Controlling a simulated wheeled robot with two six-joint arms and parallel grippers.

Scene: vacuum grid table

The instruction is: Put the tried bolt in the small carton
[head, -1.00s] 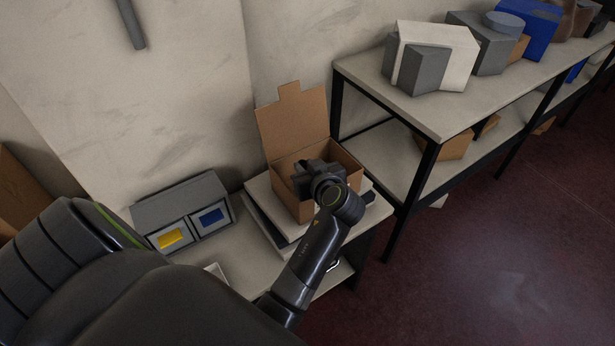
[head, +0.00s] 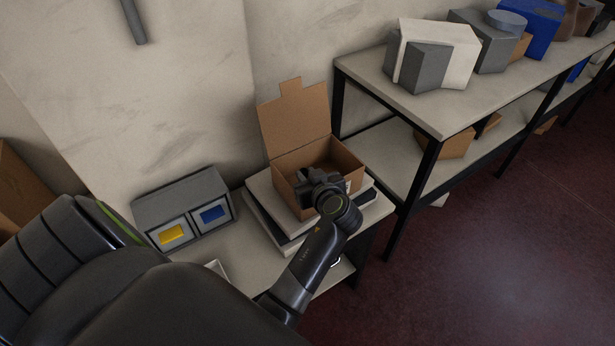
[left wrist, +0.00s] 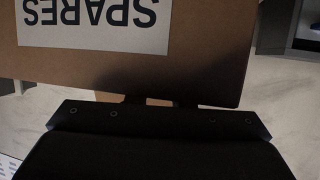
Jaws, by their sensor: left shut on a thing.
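The small carton (head: 290,190) is an open brown cardboard box with its lid raised at the back. It also shows close up in the left wrist view (left wrist: 215,75), with an upside-down SPARES label. My left gripper (head: 311,181) is over the carton's near side, pointing into its opening. In the left wrist view its dark fingers (left wrist: 160,102) show only in part, at the carton's edge. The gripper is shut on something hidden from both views. I cannot see the bolt. My right gripper is not in view.
The carton stands on a stack of flat pale and dark boxes (head: 262,204) on the bench. A grey two-compartment bin (head: 182,203) with yellow and blue panels stands to the left. A shelf unit (head: 400,105) with grey, white and blue boxes is at the right.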

